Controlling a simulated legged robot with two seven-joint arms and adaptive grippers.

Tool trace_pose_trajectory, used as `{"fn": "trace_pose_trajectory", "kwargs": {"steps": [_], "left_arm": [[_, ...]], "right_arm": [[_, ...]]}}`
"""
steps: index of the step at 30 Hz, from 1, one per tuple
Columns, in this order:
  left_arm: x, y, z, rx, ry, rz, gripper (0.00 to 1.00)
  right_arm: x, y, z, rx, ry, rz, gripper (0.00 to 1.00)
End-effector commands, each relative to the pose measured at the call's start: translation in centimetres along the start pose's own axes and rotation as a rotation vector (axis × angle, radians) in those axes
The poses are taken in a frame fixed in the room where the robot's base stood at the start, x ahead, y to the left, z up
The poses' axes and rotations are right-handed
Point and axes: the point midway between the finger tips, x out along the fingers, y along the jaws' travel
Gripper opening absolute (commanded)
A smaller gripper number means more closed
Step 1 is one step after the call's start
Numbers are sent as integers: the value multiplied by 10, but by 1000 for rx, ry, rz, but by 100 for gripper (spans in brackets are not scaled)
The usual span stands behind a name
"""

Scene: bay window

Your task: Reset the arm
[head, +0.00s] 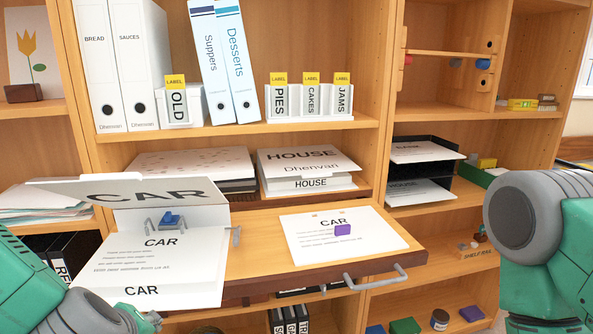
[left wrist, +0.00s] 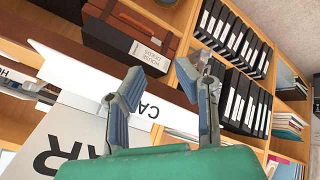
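My left arm enters the head view at the lower left, and part of its gripper (head: 150,318) shows at the bottom edge, near the open CAR folder. In the left wrist view, the left gripper's two fingers (left wrist: 166,68) stand apart with nothing between them.
An open CAR folder (head: 150,255) with metal rings lies on the wooden pull-out board (head: 255,250). A metal handle (head: 370,281) juts from the front. Shelves stand behind.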

Motion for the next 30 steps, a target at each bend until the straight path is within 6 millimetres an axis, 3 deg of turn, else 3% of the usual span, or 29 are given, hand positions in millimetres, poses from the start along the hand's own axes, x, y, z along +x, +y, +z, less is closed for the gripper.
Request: {"fn": "trace_pose_trajectory", "kwargs": {"steps": [1, 3, 6, 9, 12, 15, 19, 30], "left_arm": [[24, -28, 27, 127, -47, -27, 28], [48, -63, 59, 287, -123, -44, 28], [69, -121, 101, 514, -257, -68, 28], [75, -178, 134, 712, -398, -92, 28], [72, -223, 155, 863, -521, -111, 28], [67, -253, 166, 961, -605, -123, 28], [63, -269, 170, 1013, -654, -128, 28], [63, -268, 171, 1014, -655, -127, 28]], "right_arm": [[0, 0, 0, 0, 0, 0, 33], [0, 0, 0, 0, 0, 0, 33], [0, 0, 0, 0, 0, 0, 33], [0, 0, 0, 0, 0, 0, 33], [0, 0, 0, 0, 0, 0, 33], [0, 0, 0, 0, 0, 0, 33], [0, 0, 0, 0, 0, 0, 33], [0, 0, 0, 0, 0, 0, 33]]}}
